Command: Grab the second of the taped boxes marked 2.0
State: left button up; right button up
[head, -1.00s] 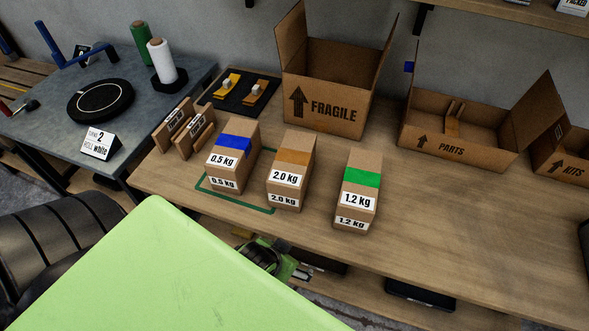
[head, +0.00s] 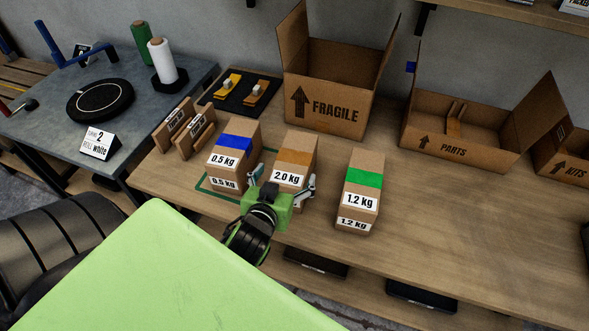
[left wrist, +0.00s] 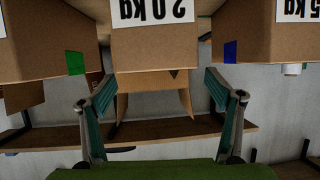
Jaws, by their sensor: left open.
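The box marked 2.0 kg (head: 295,157) is brown cardboard with an orange-brown tape strip, standing upright on the bench between two other taped boxes. It shows upside down in the left wrist view (left wrist: 153,48). My left gripper (head: 284,178) is open in front of it, one finger toward each side of its lower front. In the left wrist view my open fingertips (left wrist: 160,77) spread wider than the box, near its edge; I cannot tell whether they reach past its front face. The gripper covers the box's lower label. My right gripper is not in view.
The blue-taped 0.5 kg box (head: 232,155) stands close on the left, partly over a green outline. The green-taped 1.2 kg box (head: 361,183) stands right with a gap. Behind are an open FRAGILE carton (head: 334,105) and a PARTS carton (head: 455,148).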

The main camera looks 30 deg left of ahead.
aim_at(291, 165)
pick_arm(q)
jog(key=x, duration=0.3)
jog(key=shift+w+a+f, duration=0.15)
jog(key=shift+w, duration=0.1)
jog(key=shift+w+a+f, duration=0.1)
jog(key=shift+w, duration=0.45)
jog(key=p+x, duration=0.1)
jog(key=x, duration=0.3)
jog(key=shift+w+f, duration=0.1)
jog(key=shift+w, duration=0.05)
jog(key=shift+s, duration=0.2)
jog(key=c, duration=2.2)
jog(key=shift+o, duration=0.2)
jog(key=shift+w+r, duration=0.2)
jog(key=shift+r, duration=0.15)
